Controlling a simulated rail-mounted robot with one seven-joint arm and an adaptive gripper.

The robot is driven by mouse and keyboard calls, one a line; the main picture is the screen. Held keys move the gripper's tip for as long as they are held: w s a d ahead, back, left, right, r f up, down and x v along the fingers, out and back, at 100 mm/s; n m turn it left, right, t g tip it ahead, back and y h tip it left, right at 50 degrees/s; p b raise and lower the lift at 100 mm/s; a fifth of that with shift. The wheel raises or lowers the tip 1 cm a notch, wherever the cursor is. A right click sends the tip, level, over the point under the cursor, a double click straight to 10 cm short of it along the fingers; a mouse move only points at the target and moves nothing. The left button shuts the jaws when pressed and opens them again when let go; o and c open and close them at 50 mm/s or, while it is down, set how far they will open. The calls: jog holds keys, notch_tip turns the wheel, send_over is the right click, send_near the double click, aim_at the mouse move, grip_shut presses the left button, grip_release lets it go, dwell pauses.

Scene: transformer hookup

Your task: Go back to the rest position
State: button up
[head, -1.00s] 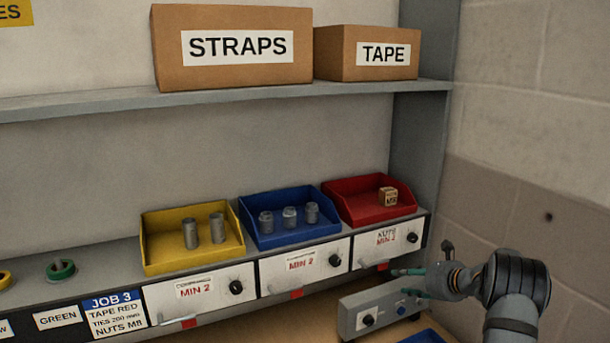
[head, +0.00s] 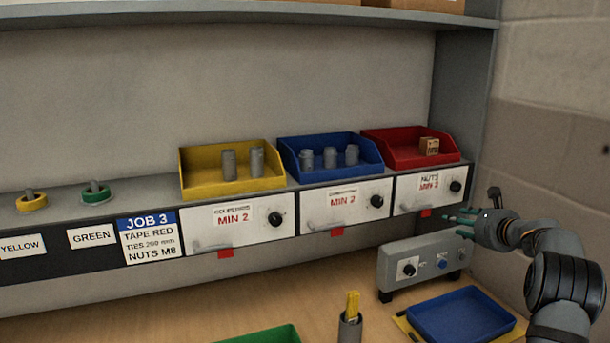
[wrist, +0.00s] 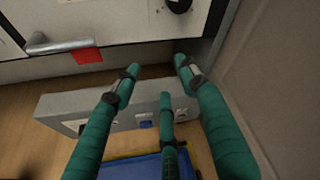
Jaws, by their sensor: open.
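My gripper (head: 462,221) is at the right of the head view, in front of the nuts drawer (head: 430,190) and above the grey control box (head: 425,262). Its teal fingers are spread and nothing is between them. In the wrist view my gripper (wrist: 158,85) shows open and empty, with the grey control box (wrist: 70,110) below it and a drawer front with a metal handle (wrist: 62,42) beyond.
A blue tray (head: 470,338) lies on the bench below the arm. A cup (head: 350,328) with yellow items and a green tray (head: 262,338) stand at the front. Yellow (head: 190,180), blue (head: 285,160) and red bins (head: 372,150) stand on the shelf. A wall (head: 550,130) closes the right side.

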jog(key=s+d+f+m+h+b, duration=0.1)
jog(key=s+d+f+b, duration=0.3)
jog(key=d+f+b, duration=0.4)
jog(key=shift+d+f+h+b, duration=0.3)
jog(key=shift+d+f+b, duration=0.1)
jog(key=shift+f+b, duration=0.4)
jog(key=shift+r, duration=0.2)
